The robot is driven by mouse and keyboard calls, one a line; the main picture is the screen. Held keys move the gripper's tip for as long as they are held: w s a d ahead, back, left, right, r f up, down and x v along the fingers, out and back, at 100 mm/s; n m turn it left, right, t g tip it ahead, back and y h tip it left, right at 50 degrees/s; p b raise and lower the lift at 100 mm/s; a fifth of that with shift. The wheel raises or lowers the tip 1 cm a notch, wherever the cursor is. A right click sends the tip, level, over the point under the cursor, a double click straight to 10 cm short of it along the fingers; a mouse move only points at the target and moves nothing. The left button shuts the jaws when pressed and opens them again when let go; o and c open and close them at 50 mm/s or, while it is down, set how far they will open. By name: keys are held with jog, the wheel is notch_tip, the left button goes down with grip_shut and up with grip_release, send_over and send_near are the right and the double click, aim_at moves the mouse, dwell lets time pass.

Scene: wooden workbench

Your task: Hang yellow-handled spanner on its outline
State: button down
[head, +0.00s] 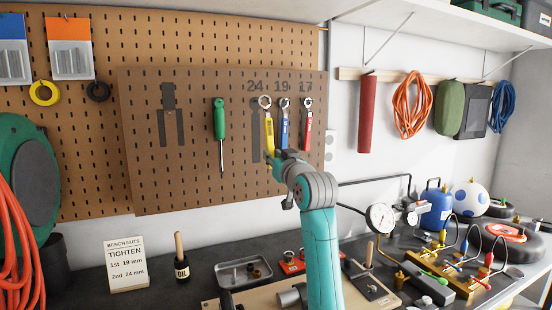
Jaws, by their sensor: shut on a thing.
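The yellow-handled spanner (268,130) is upright in front of the brown tool board, ring end up, below the number 24. A dark spanner outline (256,110) shows just to its left, partly covered by it. My gripper (272,156) is at the spanner's lower end, seen from behind, and shut on it. The fingertips are mostly hidden by my wrist. I cannot tell whether the spanner touches the board or a peg.
A blue-handled spanner (284,127) hangs close to the right, under 19, and a red-handled spanner (307,128) under 17. A green screwdriver (220,122) hangs to the left. The bench below holds a metal tray (244,274), a pressure gauge (380,217) and brass fittings.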

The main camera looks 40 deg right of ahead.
jog(key=shift+f+x, duration=0.2)
jog(key=shift+x, duration=0.8)
jog(key=shift+f+x, duration=0.15)
jog(key=shift+x, duration=0.8)
jog(key=shift+f+x, duration=0.2)
jog(key=shift+x, duration=0.8)
jog(key=shift+w+d, duration=0.1)
jog(key=c, duration=0.9)
grip_release()
jog(key=v, duration=1.2)
